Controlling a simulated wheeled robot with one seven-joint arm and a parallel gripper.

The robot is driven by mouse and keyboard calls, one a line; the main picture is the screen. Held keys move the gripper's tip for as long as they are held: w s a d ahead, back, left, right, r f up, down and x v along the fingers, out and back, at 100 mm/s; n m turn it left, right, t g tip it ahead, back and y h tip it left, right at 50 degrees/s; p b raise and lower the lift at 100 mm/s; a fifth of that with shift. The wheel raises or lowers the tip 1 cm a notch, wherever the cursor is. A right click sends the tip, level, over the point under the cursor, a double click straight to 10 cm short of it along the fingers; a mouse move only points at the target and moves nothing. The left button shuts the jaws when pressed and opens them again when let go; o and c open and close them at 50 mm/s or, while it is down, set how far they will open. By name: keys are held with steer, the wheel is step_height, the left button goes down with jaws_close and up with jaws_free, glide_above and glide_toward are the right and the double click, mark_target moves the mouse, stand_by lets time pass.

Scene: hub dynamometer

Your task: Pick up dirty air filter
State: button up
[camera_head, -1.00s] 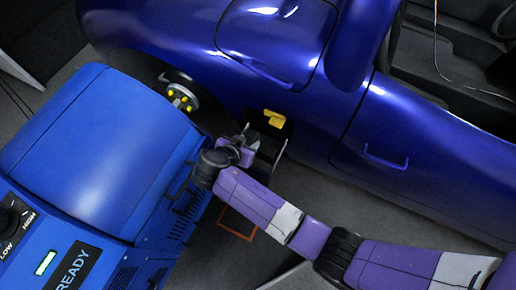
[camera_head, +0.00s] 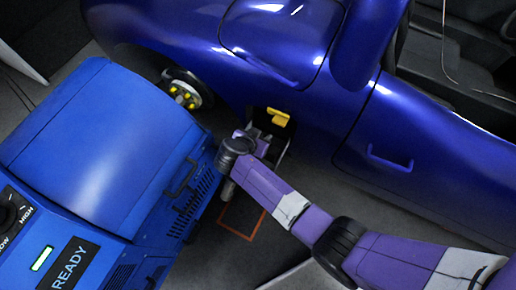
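A yellow piece (camera_head: 279,117), which may be the dirty air filter, sits in a dark opening (camera_head: 262,118) low on the side of the blue car. My purple and black arm reaches in from the lower right. My gripper (camera_head: 262,140) is at the opening, just below the yellow piece. Its fingers are small and partly hidden by my wrist, so I cannot tell whether they are open or touch anything.
The blue car (camera_head: 330,130) fills the top and right. A blue dynamometer (camera_head: 105,150) with a READY panel (camera_head: 75,265) stands at the left, close to my wrist. A wheel hub (camera_head: 184,95) shows between them. An orange outlined square (camera_head: 242,222) marks the floor below my wrist.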

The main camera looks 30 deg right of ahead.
jaws_close()
stand_by(1.3)
